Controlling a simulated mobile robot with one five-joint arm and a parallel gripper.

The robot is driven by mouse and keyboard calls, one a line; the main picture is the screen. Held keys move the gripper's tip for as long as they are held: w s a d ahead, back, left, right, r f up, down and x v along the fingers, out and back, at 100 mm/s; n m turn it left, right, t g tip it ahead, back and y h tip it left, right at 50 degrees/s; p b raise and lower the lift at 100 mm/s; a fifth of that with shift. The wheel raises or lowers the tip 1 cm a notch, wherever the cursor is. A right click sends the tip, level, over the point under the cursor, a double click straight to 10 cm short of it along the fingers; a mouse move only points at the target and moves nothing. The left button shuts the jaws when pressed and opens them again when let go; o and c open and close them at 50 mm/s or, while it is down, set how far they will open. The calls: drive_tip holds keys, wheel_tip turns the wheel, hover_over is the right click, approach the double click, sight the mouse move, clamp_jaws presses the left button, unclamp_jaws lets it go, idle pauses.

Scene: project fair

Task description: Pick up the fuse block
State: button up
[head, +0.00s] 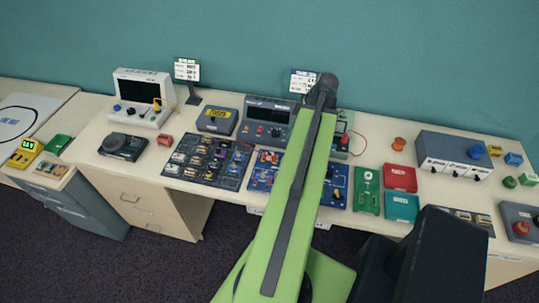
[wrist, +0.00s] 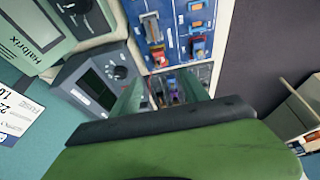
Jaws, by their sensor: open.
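My gripper (wrist: 168,88) is open in the wrist view, its two green fingers spread above a dark component tray (wrist: 205,72). Small parts in the tray show between the fingers, one of them purple (wrist: 173,96); nothing is held. In the head view the same dark tray (head: 208,160) holds rows of small parts left of my green arm, which hides my gripper there. I cannot tell which small part is the fuse block; labels are too small to read.
A blue board (wrist: 180,42) with mounted parts lies beside the tray. A grey meter (wrist: 95,78) and a green instrument (wrist: 35,28) stand near the fingers.

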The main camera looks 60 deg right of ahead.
drive_tip(key=b, duration=1.1)
hover_over(272, 156)
drive_tip(key=s, duration=0.3)
drive_tip(key=f, duration=1.1)
drive_tip(key=shift+d+f, duration=0.1)
drive_tip(key=shift+d, duration=0.25)
drive_tip(key=shift+w+f, duration=0.15)
drive_tip(key=shift+w, duration=0.05)
drive_tip(key=b+x, duration=0.4)
drive_tip(key=x, duration=0.1)
drive_tip(key=shift+w+b, duration=0.1)
drive_tip(key=shift+b, duration=0.3)
clamp_jaws()
